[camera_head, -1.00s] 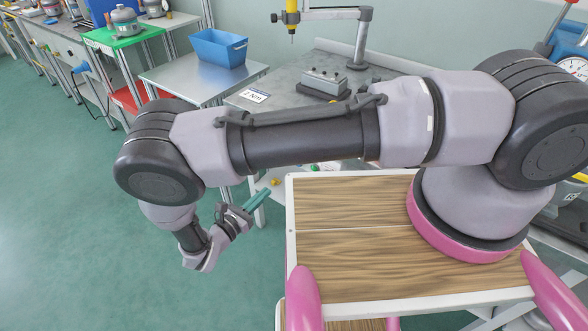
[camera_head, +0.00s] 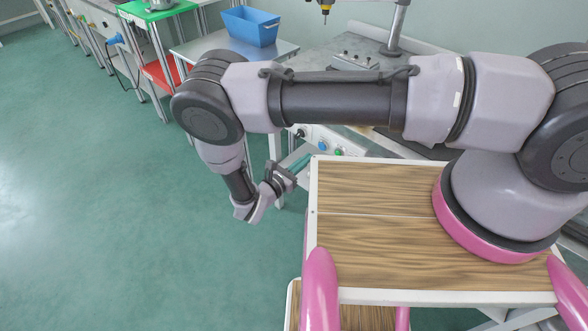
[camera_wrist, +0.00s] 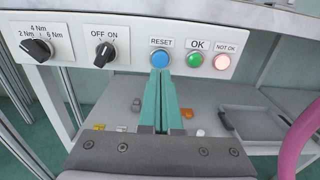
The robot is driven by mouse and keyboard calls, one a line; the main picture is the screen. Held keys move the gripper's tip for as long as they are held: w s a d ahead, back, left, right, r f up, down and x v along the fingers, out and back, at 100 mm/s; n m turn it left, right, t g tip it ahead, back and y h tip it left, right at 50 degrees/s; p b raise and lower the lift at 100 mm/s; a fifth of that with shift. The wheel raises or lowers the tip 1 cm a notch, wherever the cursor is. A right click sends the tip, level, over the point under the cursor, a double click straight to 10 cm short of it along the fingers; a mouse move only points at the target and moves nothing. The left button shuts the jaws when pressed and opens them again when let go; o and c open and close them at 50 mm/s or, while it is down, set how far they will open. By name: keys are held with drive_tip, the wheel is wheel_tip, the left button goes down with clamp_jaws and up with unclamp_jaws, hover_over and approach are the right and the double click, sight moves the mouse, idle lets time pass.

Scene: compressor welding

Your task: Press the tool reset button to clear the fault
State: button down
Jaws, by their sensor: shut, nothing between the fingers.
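The blue RESET button (camera_wrist: 160,58) sits on a white control panel (camera_wrist: 141,59), between the OFF/ON knob (camera_wrist: 105,55) and the green OK button (camera_wrist: 194,60). My gripper (camera_wrist: 164,76) is shut and empty, with its teal fingers together. In the wrist view its tips appear just below and in front of the RESET button, overlapping its lower edge. I cannot tell whether they touch it. In the head view my gripper (camera_head: 306,160) points toward the panel (camera_head: 338,139), which my arm partly hides.
The lit NOT OK button (camera_wrist: 223,62) is at the panel's right, and a torque knob (camera_wrist: 38,48) at its left. A shelf below holds small parts and a dark tray (camera_wrist: 251,121). A blue bin (camera_head: 251,26) stands on a metal table. Floor at left is clear.

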sight(321, 147)
drive_tip(key=shift+x, duration=2.3)
drive_tip(key=shift+d, duration=0.1)
